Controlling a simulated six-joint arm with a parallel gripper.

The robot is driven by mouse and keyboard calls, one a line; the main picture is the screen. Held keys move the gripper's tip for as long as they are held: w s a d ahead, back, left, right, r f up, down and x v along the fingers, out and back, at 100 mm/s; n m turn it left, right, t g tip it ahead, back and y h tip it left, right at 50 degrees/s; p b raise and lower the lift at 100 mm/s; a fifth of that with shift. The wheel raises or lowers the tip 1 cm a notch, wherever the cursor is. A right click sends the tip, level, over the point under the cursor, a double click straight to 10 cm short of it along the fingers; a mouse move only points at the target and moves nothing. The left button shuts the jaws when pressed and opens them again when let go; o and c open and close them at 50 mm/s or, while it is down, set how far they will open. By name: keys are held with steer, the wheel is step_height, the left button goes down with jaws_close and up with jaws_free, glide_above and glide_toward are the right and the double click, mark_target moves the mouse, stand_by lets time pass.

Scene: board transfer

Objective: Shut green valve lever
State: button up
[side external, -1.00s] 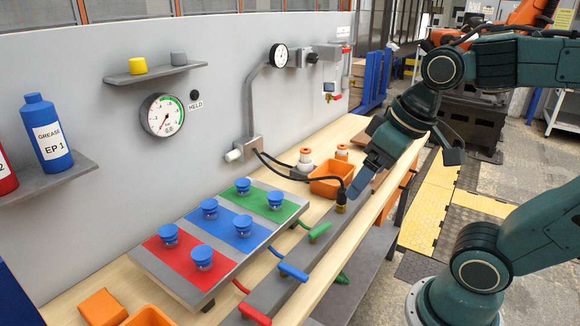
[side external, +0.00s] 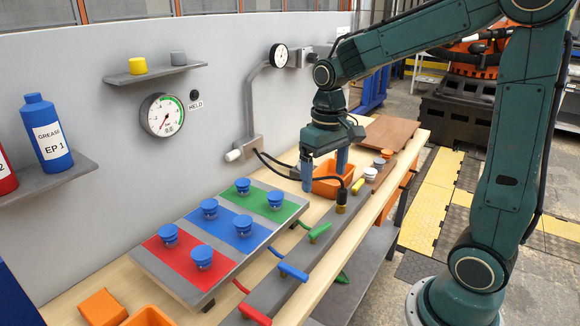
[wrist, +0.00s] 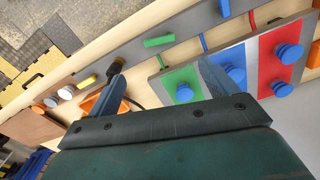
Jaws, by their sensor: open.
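The green valve lever (side external: 319,232) is a short green handle on the grey rail along the bench front, next to the green strip of the board. It also shows in the wrist view (wrist: 159,40), lying roughly along the rail. My gripper (side external: 324,183) points down with its two blue fingers apart and empty, above and behind the lever, by the orange bin. In the wrist view my gripper (wrist: 160,66) has the lever above the gap between its fingers in the picture, and nothing touches the lever.
A blue lever (side external: 293,272), a red lever (side external: 254,315) and a yellow lever (side external: 358,185) share the rail. A black hose ends in a brass fitting (side external: 341,200) beside my fingers. The orange bin (side external: 328,187) stands behind. The board's blue knobs (side external: 243,186) stand up to the left.

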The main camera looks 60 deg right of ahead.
mark_target(320, 228)
steer(key=shift+w+d+f, duration=0.1)
steer(key=shift+w, duration=0.05)
steer(key=shift+f, duration=0.1)
steer(key=shift+f, duration=6.8)
steer(key=c, duration=1)
steer(key=shift+w+n, duration=0.15)
steer(key=shift+n, duration=0.6)
steer(key=shift+w+n, duration=0.15)
steer(key=shift+n, duration=0.6)
